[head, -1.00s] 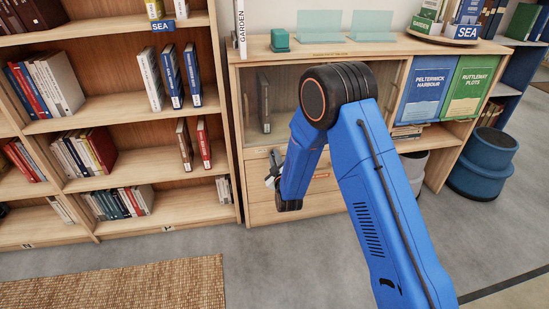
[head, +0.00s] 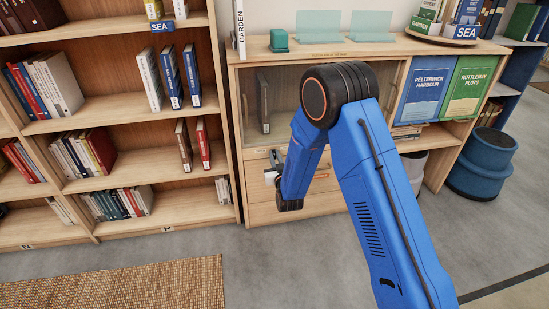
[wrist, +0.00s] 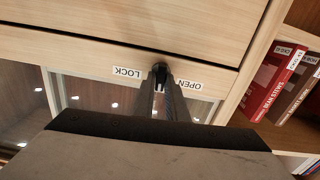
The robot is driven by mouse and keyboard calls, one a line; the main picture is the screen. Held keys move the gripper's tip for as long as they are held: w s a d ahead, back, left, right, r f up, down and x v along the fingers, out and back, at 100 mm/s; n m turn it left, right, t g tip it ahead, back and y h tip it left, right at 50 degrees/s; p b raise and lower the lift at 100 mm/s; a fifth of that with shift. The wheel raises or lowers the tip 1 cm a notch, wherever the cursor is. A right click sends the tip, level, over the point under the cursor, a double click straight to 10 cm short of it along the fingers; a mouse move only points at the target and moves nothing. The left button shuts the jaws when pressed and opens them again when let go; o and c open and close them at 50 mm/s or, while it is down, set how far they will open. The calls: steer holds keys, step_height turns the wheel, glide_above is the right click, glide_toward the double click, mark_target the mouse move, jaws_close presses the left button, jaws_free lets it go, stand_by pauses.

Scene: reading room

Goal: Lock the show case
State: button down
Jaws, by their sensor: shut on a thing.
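The show case (head: 285,105) has a glass front in a light wood cabinet, with a dark book standing behind the glass at the left. In the wrist view, its small dark lock knob (wrist: 160,67) sits on the wood rail between an upside-down LOCK label (wrist: 127,72) at left and an OPEN label (wrist: 188,85) at right. My gripper (wrist: 160,82) is shut on the knob, its dark fingers on either side. The fingers hide much of the knob, so I cannot tell which way it points. In the head view my arm partly covers the glass and drawers.
Drawers (head: 260,192) lie below the glass. A tall bookshelf (head: 125,107) stands close at left. A teal box (head: 279,40) and glassy stands are on the cabinet top. A blue stool (head: 483,165) is at right. The grey floor in front is clear beside a woven rug (head: 120,290).

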steer(key=m, duration=0.4)
steer(key=shift+d+m, duration=0.1)
steer(key=shift+m, duration=0.2)
steer(key=shift+d+f+m, duration=0.1)
steer(key=shift+m, duration=1.2)
steer(key=shift+d+f+m, duration=0.1)
steer(key=shift+m, duration=1.2)
steer(key=c, duration=1.8)
jaws_free()
steer(key=v, duration=1.7)
steer(key=shift+s+r, duration=0.15)
steer(key=shift+d+r, duration=0.1)
